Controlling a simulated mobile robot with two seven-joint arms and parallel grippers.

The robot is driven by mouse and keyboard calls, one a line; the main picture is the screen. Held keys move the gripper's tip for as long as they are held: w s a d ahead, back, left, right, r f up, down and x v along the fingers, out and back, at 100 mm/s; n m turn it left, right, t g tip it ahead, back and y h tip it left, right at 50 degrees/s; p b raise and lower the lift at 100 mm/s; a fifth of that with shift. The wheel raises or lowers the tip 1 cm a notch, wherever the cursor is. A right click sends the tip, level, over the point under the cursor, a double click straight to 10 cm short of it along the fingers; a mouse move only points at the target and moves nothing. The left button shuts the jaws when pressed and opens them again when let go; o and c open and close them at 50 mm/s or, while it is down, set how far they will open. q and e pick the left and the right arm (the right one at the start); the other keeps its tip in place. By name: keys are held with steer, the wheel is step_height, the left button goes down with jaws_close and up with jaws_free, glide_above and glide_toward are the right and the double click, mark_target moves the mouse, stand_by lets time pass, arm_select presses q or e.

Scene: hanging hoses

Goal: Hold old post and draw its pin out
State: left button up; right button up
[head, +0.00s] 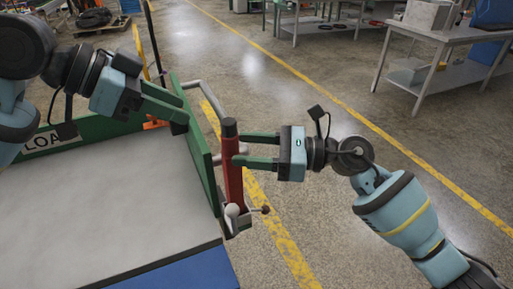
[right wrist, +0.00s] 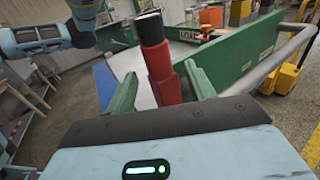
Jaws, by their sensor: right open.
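The red post (head: 233,180) with a dark top stands slightly tilted at the corner of a green-sided cart. In the right wrist view the post (right wrist: 160,62) rises between my two green fingers. My right gripper (head: 236,149) is open, its fingertips at the post's upper part; whether they touch it is unclear. A small dark reddish knob (head: 265,209), perhaps the pin's end, sticks out right of the post's foot. A pale ball (head: 232,210) sits at the foot too. My left gripper (head: 186,117) is over the cart's green wall, left of the post; its finger gap is unclear.
The cart has a grey deck (head: 110,200), a green side wall (head: 197,150) and a grey tube handle (head: 208,97) near the post. A grey workbench (head: 440,35) stands at the back right. The floor right of the post is open.

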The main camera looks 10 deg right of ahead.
steer(key=x, duration=0.6)
steer(key=shift+a, duration=0.35)
steer(key=shift+w, duration=0.1)
steer(key=c, duration=1.1)
arm_select(q)
steer(key=shift+o, duration=0.7)
arm_select(e)
jaws_close()
arm_select(q)
steer(key=shift+o, duration=0.9)
steer(key=g+y, duration=0.2)
steer(key=y, duration=0.5)
glide_toward(227, 121)
steer(key=x, duration=0.9)
steer(key=shift+f, duration=0.2)
